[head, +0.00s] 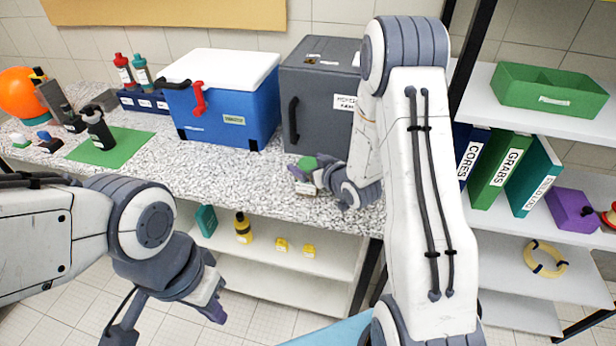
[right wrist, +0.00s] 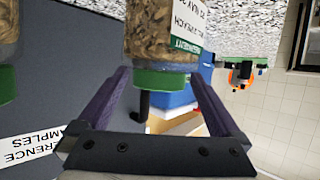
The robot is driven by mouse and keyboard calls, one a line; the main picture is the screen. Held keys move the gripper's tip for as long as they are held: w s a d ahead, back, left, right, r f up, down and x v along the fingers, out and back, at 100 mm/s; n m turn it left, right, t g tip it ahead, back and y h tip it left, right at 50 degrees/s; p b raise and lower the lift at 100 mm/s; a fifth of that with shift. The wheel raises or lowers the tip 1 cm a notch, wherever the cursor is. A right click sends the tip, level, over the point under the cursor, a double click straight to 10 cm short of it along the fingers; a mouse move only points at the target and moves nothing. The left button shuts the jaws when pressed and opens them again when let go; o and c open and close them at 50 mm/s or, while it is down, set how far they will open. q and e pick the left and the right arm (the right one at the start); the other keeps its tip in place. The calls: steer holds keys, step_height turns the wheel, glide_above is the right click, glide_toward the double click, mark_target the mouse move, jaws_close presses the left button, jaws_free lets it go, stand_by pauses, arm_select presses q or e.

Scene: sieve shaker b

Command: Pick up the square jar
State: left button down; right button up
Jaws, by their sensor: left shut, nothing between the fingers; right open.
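The square jar (right wrist: 168,35) is clear, with a green lid, brown contents and a white and green label. It is upside down in the right wrist view, where my right gripper (right wrist: 161,78) is open, with one finger on each side of the lid. I see no clear contact between the fingers and the jar. In the head view the jar's green lid (head: 307,163) shows on the speckled counter in front of the grey cabinet, its body mostly hidden by my right gripper (head: 303,182). My left gripper (head: 213,305) is shut and empty, low in front of the counter.
The grey cabinet (head: 318,85) stands close behind the jar. A blue cooler (head: 225,115) with a white lid is to its left. The speckled counter (head: 205,178) is bare left of the jar. Shelves with binders (head: 500,170) stand at the right.

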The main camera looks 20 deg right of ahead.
steer(key=x, duration=0.3)
steer(key=shift+w+f+p, duration=0.1)
steer(key=shift+w+p, duration=0.05)
steer(key=shift+p, duration=0.2)
steer(key=shift+c, duration=0.3)
jaws_close()
